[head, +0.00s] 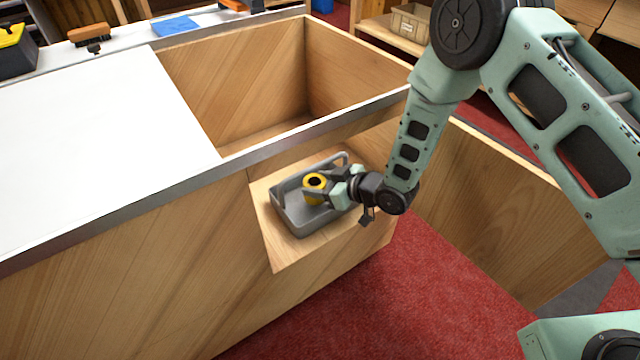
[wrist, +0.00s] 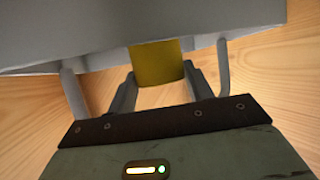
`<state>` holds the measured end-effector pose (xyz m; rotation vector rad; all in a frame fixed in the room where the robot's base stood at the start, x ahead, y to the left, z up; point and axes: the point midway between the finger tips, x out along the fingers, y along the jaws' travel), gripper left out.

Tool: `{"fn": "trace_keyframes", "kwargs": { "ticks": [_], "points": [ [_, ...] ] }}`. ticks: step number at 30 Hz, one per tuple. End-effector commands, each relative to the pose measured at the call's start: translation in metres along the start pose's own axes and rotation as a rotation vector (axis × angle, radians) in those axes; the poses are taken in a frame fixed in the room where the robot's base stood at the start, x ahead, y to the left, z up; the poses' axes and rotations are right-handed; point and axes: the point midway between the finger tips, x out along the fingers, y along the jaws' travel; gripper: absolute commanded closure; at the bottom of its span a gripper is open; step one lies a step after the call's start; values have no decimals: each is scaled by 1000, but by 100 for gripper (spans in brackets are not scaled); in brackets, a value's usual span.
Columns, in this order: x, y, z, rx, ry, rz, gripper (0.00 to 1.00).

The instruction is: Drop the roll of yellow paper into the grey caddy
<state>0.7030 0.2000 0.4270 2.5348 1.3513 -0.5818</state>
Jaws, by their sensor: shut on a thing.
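The roll of yellow paper (head: 314,195) is upright, its dark round core facing up. My gripper (head: 327,188) is shut on it from the right. The grey caddy (head: 292,222) is a shallow tray with a raised handle; it rests on a wooden surface in a recess of the bench. In the head view the roll overlaps the inside of the caddy; I cannot tell its height above the floor. In the wrist view the yellow roll (wrist: 160,64) shows between my fingers (wrist: 160,82), in front of the grey caddy wall (wrist: 80,40).
The white bench top (head: 95,140) lies left, with a brush (head: 90,34) and blue cloth (head: 175,26) at the back. A deep open wooden bin (head: 240,80) is behind the recess. A wooden panel (head: 480,200) stands right. Red carpet (head: 370,310) is clear in front.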

Motion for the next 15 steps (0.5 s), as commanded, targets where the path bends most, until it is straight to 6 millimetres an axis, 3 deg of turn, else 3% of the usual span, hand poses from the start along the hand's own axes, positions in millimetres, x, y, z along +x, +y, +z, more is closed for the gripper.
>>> {"fn": "trace_keyframes", "kwargs": {
  "ticks": [15],
  "points": [
    [5, 0, 10, -1, 1, 0, 72]
  ]
}}
